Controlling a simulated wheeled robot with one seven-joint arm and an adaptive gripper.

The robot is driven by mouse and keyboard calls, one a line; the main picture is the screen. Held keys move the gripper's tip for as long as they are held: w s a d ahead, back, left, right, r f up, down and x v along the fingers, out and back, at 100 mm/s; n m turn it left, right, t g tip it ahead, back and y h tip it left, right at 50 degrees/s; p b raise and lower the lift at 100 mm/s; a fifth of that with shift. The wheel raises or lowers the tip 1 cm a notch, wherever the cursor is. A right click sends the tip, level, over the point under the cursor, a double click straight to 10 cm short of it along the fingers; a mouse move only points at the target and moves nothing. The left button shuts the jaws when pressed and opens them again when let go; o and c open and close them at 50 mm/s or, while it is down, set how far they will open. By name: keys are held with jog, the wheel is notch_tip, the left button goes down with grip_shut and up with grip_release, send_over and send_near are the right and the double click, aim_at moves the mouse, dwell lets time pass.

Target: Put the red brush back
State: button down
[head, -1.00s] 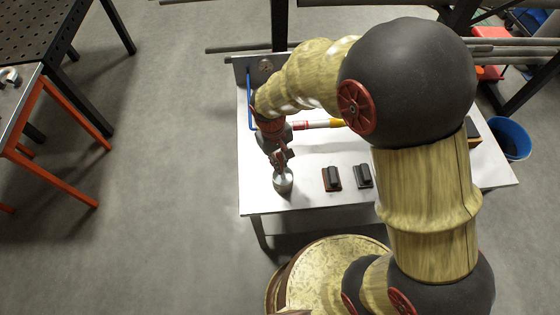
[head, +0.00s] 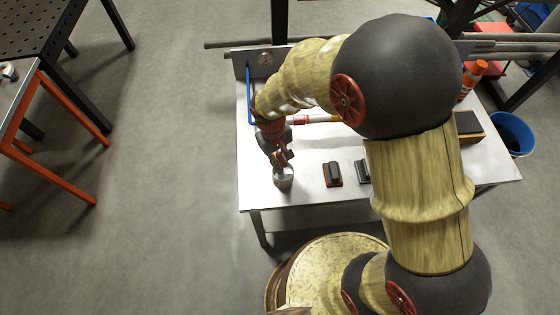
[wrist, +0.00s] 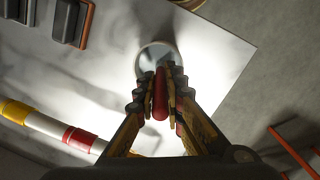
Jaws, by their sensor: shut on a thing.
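The red brush (wrist: 160,94) shows as a slim red handle between my fingers in the wrist view. My gripper (wrist: 163,82) is shut on it; it also shows in the head view (head: 281,158). A round metal cup (head: 283,179) stands at the table's front left. In the wrist view the cup's pale rim (wrist: 157,46) lies just beyond my fingertips, and the handle's far end overlaps the opening. The brush's lower end is hidden, so I cannot tell how deep it sits in the cup.
Two dark blocks, one with a reddish base (head: 333,174) and a grey one (head: 363,171), lie right of the cup on the white table (head: 310,195). A red-white-yellow rod (wrist: 50,125) lies behind. An orange bottle (head: 473,80) and a box (head: 468,126) stand right.

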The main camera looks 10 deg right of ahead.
jog(key=shift+f, duration=0.35)
jog(key=shift+f+b, duration=0.3)
dwell(0.4)
jog(key=c, duration=1.8)
grip_release()
jog(key=r, duration=0.4)
jog(key=a+r, duration=0.1)
jog(key=r, duration=0.7)
jog(key=shift+w+a, duration=0.15)
jog(key=shift+w, duration=0.2)
